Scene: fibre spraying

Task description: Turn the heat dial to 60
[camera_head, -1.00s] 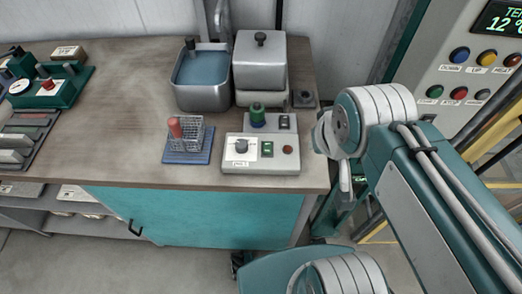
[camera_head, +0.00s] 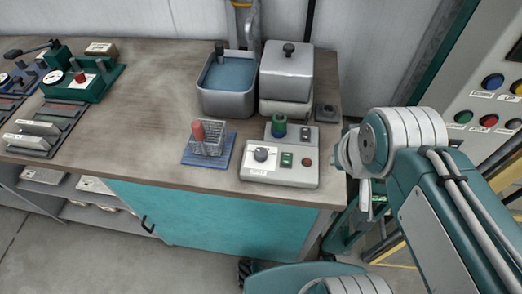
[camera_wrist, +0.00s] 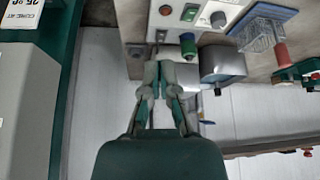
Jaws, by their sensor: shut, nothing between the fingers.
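A low grey control box (camera_head: 285,176) stands at the right front of the bench. A round grey dial (camera_head: 261,154) sits at its left end, beside a green switch and a red button. Its label is too small to read, so I cannot tell its setting. The dial also shows in the wrist view (camera_wrist: 218,18), near the top edge. My gripper (camera_wrist: 157,72) is shut and empty, apart from the dial and box. In the head view it is right of the box, partly hidden by my own arm.
A green knob (camera_head: 279,125) stands on a small unit behind the box. A wire rack with a red-handled item (camera_head: 198,132) is to the left. A water bath (camera_head: 228,88) and a lidded grey container (camera_head: 287,72) stand behind. A button panel (camera_head: 487,100) is at right.

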